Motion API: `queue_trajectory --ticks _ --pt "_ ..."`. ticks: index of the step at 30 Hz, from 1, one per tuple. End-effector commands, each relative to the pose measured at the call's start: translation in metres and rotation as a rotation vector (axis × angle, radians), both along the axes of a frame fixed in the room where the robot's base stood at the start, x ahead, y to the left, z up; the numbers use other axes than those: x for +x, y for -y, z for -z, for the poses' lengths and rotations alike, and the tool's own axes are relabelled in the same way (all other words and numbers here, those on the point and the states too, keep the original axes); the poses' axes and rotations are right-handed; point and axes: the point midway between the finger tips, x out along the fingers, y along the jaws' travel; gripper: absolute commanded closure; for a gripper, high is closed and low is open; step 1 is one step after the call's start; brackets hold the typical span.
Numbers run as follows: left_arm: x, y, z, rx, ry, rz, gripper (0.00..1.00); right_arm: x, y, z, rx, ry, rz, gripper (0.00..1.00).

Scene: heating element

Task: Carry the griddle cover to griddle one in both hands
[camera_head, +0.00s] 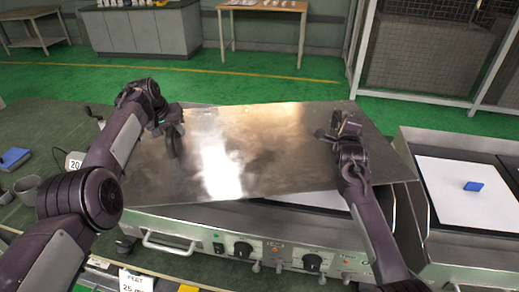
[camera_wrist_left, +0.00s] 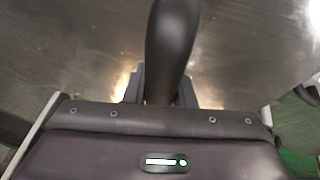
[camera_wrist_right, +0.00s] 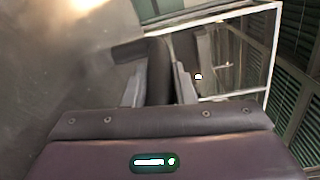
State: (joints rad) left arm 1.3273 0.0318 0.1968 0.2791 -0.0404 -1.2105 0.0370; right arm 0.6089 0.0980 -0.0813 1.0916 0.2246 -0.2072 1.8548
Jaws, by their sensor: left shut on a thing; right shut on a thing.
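The griddle cover (camera_head: 255,145), a large shiny metal sheet, is held over the middle griddle (camera_head: 270,235) and hides most of its top. It is slightly tilted in the head view, and a white strip of the griddle top shows below its near right edge. My left gripper (camera_head: 172,128) is shut on a dark handle (camera_wrist_left: 172,45) near the cover's left end. My right gripper (camera_head: 340,135) is shut at the cover's right side, on a dark handle (camera_wrist_right: 157,70). Whether the cover touches the griddle cannot be told.
A second griddle (camera_head: 440,225) at the right has a white top with a blue block (camera_head: 473,186) on it. At the left, a worktop holds a grey mug (camera_head: 27,187), a blue object (camera_head: 14,157) and a "20" tag (camera_head: 74,160). Green floor lies open behind.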

Motion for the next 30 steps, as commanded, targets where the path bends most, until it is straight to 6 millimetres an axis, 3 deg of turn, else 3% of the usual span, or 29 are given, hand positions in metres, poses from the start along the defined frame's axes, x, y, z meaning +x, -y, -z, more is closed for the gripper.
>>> queue_trajectory --ticks 9,10,14,30 --pt "0.001 0.000 0.016 0.000 0.007 0.000 1.00 0.001 0.000 0.015 0.000 0.009 0.000 1.00" --pt "0.000 0.000 0.017 0.000 0.001 0.000 0.73 0.000 0.000 0.017 0.000 0.001 0.000 0.73" --pt "0.000 0.000 0.016 0.000 0.000 0.000 0.56 0.000 0.000 0.016 0.000 0.000 0.000 0.56" --pt "-0.003 -0.001 0.007 0.000 0.002 0.001 0.55 0.000 0.000 0.016 0.000 0.000 0.000 0.55"
